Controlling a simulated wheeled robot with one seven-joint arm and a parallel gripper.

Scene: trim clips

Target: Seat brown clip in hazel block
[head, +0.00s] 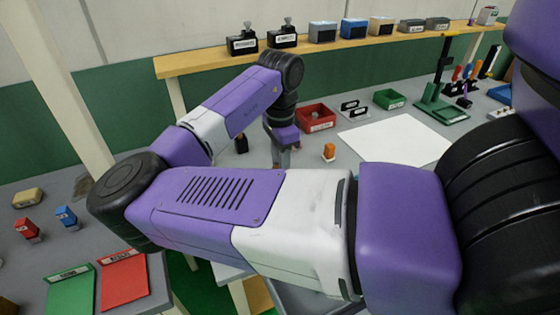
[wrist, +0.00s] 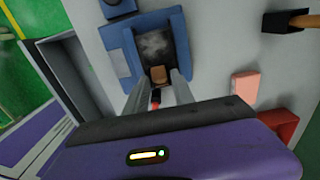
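In the wrist view a small brown piece (wrist: 158,75), probably the brown clip, shows between my gripper's (wrist: 160,80) two grey fingertips. A blue U-shaped part with a grey recess lies just beyond it. I cannot tell whether the fingers touch the piece. In the head view my gripper (head: 283,153) points down over the grey table, and the piece is not clear there. A tan block (head: 27,197) lies on the left table and a tan box (head: 381,26) stands on the shelf. I cannot tell which of them, if either, is the hazel block.
A red bin (head: 315,118), an orange clip (head: 328,151) and a white sheet (head: 397,141) are right of my gripper. A green bin (head: 389,99) and green stand (head: 439,108) are farther back. Red and blue clips (head: 67,217) stand left. My arm hides much of the table.

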